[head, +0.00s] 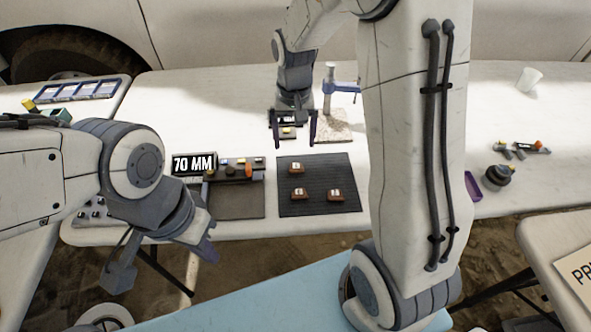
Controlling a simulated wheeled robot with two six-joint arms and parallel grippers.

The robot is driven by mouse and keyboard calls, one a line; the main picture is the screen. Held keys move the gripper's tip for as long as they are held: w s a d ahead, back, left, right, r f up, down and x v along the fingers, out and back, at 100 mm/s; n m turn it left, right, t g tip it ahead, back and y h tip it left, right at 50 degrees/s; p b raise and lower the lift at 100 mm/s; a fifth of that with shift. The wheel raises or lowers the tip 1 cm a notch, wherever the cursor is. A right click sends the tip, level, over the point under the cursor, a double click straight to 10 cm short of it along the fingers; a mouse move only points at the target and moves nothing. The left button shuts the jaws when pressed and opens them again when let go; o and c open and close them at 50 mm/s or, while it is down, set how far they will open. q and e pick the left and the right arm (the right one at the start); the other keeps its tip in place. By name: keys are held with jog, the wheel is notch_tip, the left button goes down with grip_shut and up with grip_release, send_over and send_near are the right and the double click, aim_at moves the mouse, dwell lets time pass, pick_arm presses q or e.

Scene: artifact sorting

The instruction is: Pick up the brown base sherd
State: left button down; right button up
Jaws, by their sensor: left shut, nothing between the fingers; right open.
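I cannot single out the brown base sherd with certainty. Three small brown pieces with pale tops, an upper one (296,168), a lower left one (300,194) and a lower right one (335,195), rest on a dark ribbed mat (285,208). My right gripper (293,138) is open, fingers pointing down, at the table behind the mat. A small dark item with a yellowish top (288,131) shows between its fingers, not gripped. My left gripper (209,254) is shut and empty, low at the table's front edge, left of the mat.
A "70 MM" display (194,163) and a dark tray (236,205) stand left of the mat. A blue stand (341,87) and speckled board (333,126) are behind it. A white cup (528,79) and dark round object (497,177) lie right. My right arm hides part of the table.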

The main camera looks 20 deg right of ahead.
aim_at(296, 169)
jog(key=f, duration=1)
jog(key=shift+d+f+b, duration=0.2)
jog(key=shift+d+b, duration=0.05)
jog(key=shift+b, duration=0.15)
grip_shut()
jog(key=shift+r, duration=0.1)
